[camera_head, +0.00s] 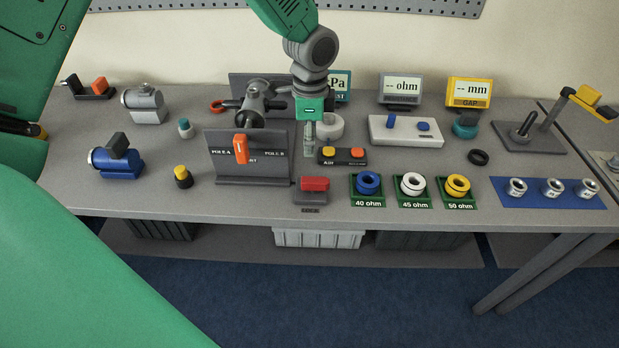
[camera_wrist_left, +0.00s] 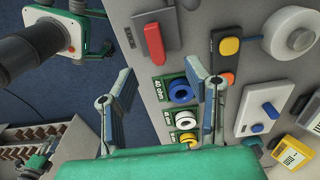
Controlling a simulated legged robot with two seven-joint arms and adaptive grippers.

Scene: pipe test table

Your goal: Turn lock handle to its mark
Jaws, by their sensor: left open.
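The lock handle (camera_head: 314,184) is a red block lever on a grey base with a small dark label, near the table's front edge. In the left wrist view the red lever (camera_wrist_left: 153,42) lies above and between my fingertips. A mark on the base is too small to make out. My left gripper (camera_head: 309,146) hangs behind and above the handle, apart from it. Its two fingers are spread and empty in the left wrist view (camera_wrist_left: 166,80). My right gripper does not show.
The orange-and-yellow button box (camera_head: 342,156) stands just behind the handle. The upright panel with an orange lever (camera_head: 252,172) stands left of it. Green trays with blue, white and yellow rings (camera_head: 408,203) are to the right. The table front edge is close.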

